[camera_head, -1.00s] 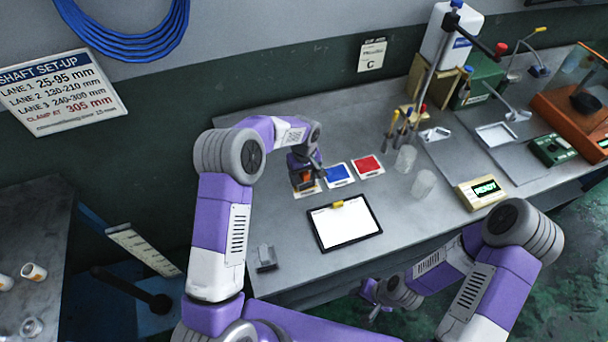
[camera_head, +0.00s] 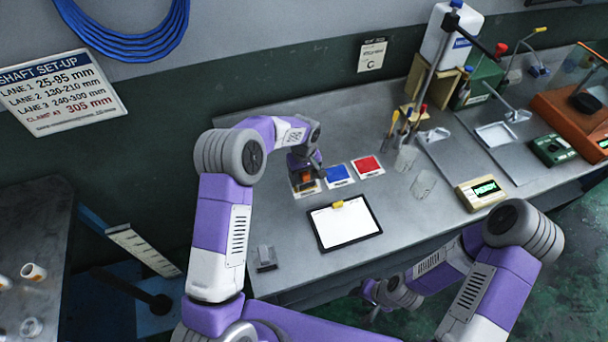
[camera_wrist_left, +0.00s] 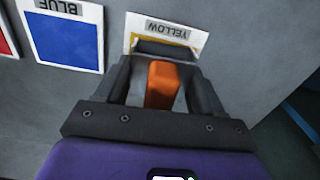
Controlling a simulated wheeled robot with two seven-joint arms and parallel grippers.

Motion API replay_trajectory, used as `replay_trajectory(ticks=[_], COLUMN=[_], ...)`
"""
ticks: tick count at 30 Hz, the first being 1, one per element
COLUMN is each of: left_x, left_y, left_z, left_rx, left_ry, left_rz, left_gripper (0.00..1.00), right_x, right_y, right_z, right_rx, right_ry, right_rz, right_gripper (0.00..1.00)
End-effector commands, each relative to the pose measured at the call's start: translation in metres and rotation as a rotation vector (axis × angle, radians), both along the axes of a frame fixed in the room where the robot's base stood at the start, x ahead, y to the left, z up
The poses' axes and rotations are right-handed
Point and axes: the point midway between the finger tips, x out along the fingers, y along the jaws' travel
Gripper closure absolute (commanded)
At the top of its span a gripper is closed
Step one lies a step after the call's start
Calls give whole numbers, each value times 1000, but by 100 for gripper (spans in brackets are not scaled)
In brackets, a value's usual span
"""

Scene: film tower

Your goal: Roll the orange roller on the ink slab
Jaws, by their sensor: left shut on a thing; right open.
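My left gripper (camera_head: 307,180) is shut on the orange roller (camera_wrist_left: 162,82), whose orange handle shows between the fingers in the left wrist view. The roller's dark drum lies over the slab labelled YELLOW (camera_wrist_left: 135,22) and hides most of its yellow patch. Whether the drum touches the slab I cannot tell. The blue slab (camera_head: 339,174) and the red slab (camera_head: 367,166) lie in a row to the right in the head view. The blue one also shows in the left wrist view (camera_wrist_left: 66,41). My right gripper (camera_head: 372,307) is open and empty, low in front of the bench.
A clipboard with white paper (camera_head: 343,223) lies in front of the slabs. A small grey stand (camera_head: 265,258) is near the bench's front left. Clear beakers (camera_head: 423,184) and a yellow display box (camera_head: 481,193) stand to the right. The bench left of the slabs is bare.

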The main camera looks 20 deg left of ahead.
Motion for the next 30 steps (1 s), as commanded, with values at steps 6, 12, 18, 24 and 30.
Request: replay_trajectory(ticks=[6, 12, 18, 24, 30], left_x=[1, 1, 1, 1, 1], left_y=[0, 0, 0, 0, 0], left_z=[20, 37, 53, 68, 69], left_rx=[0, -1, -1, -1, -1], left_ry=[-3, -5, -4, -4, -4], left_rz=[-1, 0, 0, 0, 0], left_gripper=[57, 57, 57, 57, 57], right_x=[0, 0, 0, 0, 0], right_y=[0, 0, 0, 0, 0], right_z=[12, 22, 32, 41, 41], right_rx=[0, 0, 0, 0, 0], right_ry=[0, 0, 0, 0, 0], right_rz=[0, 0, 0, 0, 0], right_gripper=[57, 57, 57, 57, 57])
